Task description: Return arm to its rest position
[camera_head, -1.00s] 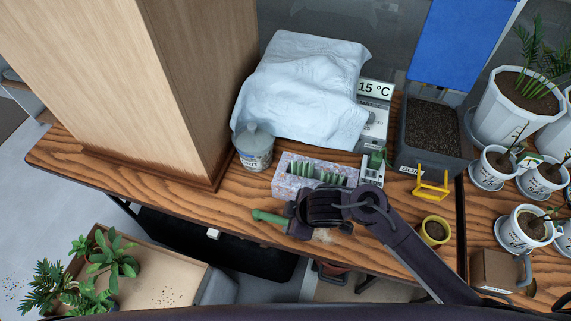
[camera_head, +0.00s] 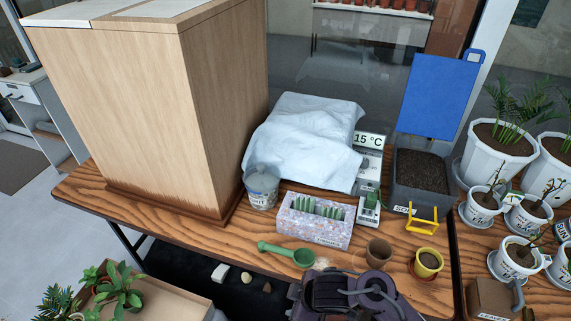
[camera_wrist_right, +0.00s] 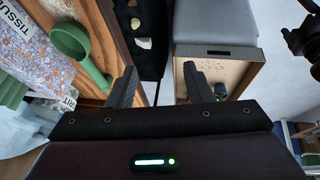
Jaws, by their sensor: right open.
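My right arm (camera_head: 345,297) shows at the bottom edge of the head view, below the table's front edge. In the right wrist view my right gripper (camera_wrist_right: 164,82) is open, with nothing between its two dark fingers. In the head view I cannot make out its fingertips. A green scoop (camera_head: 301,257) lies on the wooden table near the front edge, apart from the arm. It also shows in the right wrist view (camera_wrist_right: 68,38), left of the fingers. My left gripper is in neither view.
The wooden table (camera_head: 225,250) holds a tissue box (camera_head: 318,228), a jar (camera_head: 262,188), a brown pot (camera_head: 379,252), a yellow pot (camera_head: 429,262) and a soil bin (camera_head: 395,185). White potted plants stand at right. A planter box (camera_head: 160,297) with plants is below, front left.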

